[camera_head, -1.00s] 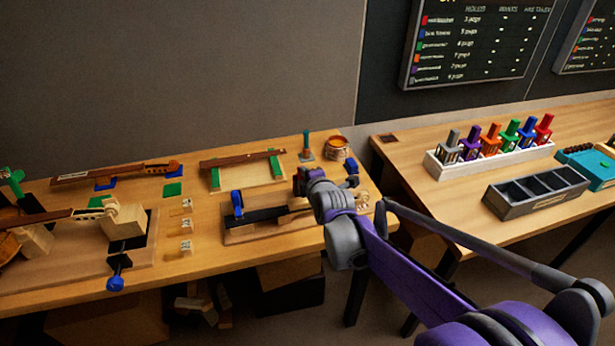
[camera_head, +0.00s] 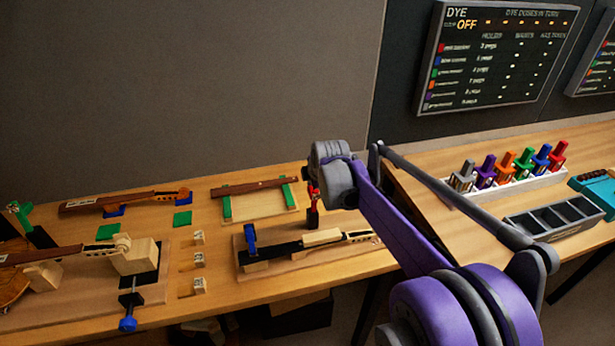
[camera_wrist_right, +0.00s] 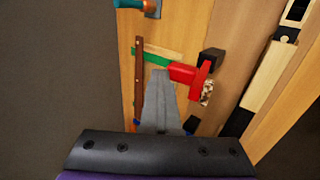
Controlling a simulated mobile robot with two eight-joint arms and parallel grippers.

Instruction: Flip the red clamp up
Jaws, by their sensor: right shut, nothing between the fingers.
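The red clamp (camera_head: 314,194) stands at the back right of the near bench, red on top with a dark post below, just beside my right wrist. In the right wrist view the red clamp (camera_wrist_right: 188,73) is close up, with a dark block by it. My right gripper (camera_wrist_right: 160,76) is shut and empty, its grey fingertips just left of the clamp's red end. I cannot tell whether they touch. In the head view the fingers are mostly hidden by my wrist. My left gripper is out of view.
A violin neck (camera_head: 325,237) lies on a wooden board with a blue clamp (camera_head: 250,238) at its left end. A green-ended holder (camera_head: 257,190) with a brown strip lies behind it. A second bench at the right carries coloured tools (camera_head: 515,163) and a dark tray (camera_head: 560,212).

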